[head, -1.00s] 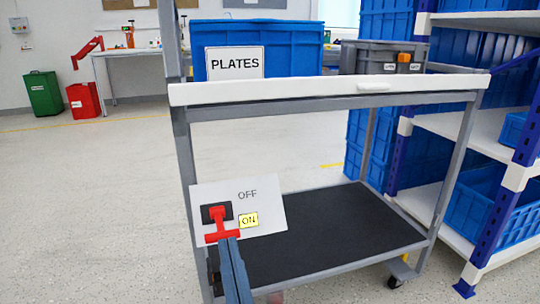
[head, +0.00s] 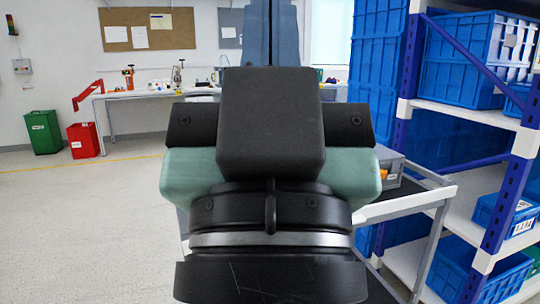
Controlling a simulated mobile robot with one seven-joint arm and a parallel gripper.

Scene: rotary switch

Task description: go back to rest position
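My gripper (head: 271,28) fills the middle of the head view, seen from behind, raised and pointing up. Its black and teal body stands close to the camera. Its blue-grey fingers lie together side by side, with nothing seen between them, and run up to the top edge, so their tips are not clearly seen. The rotary switch panel with the red handle is hidden now; my gripper covers that part of the view.
The cart (head: 428,199) shows behind my gripper at right, with a grey crate (head: 391,178) on it. Shelving (head: 475,118) with blue bins stands close on the right. Green (head: 42,131) and red (head: 85,139) bins stand far left. The left floor is clear.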

